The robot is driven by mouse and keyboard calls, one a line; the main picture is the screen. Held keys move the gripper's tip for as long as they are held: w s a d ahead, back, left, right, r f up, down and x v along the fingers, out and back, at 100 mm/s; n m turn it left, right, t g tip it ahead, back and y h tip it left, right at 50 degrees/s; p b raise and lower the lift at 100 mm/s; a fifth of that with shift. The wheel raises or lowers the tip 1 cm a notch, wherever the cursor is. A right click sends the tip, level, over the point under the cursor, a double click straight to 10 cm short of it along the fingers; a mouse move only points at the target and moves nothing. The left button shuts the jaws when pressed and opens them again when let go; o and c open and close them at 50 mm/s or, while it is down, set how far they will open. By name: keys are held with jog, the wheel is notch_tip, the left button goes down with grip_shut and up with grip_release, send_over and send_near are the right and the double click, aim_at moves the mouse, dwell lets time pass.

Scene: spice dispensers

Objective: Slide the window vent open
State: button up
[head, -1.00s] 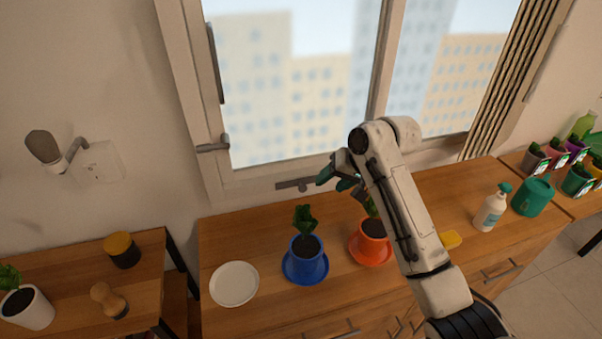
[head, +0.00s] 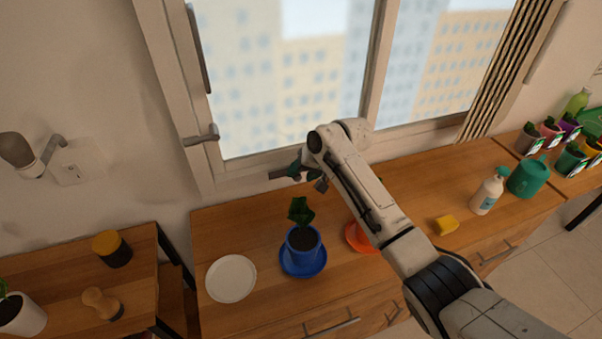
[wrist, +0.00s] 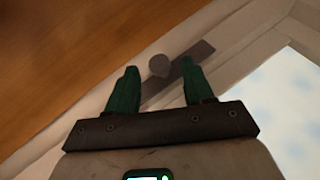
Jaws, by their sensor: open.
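The window vent is a dark narrow bar (wrist: 178,75) with a round knob (wrist: 159,65), set on the pale frame below the glass. In the wrist view the knob lies between and just beyond the green fingertips of my gripper (wrist: 156,82), which are apart with nothing held. In the head view my gripper (head: 296,172) is at the lower window frame, in front of the vent (head: 278,174), and hides most of it. I cannot tell whether the fingers touch the knob.
Below the window, the wooden counter (head: 215,307) holds a white plate (head: 231,278), a blue pot (head: 303,246), an orange pot (head: 361,238) partly behind my arm, a yellow sponge (head: 446,225) and a spray bottle (head: 487,192). A window handle (head: 201,136) juts out above left.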

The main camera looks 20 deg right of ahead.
jog(key=shift+w+a+f, duration=0.2)
jog(key=shift+a+f, duration=0.05)
jog(key=shift+f, duration=0.3)
jog(key=shift+c, duration=0.3)
grip_shut()
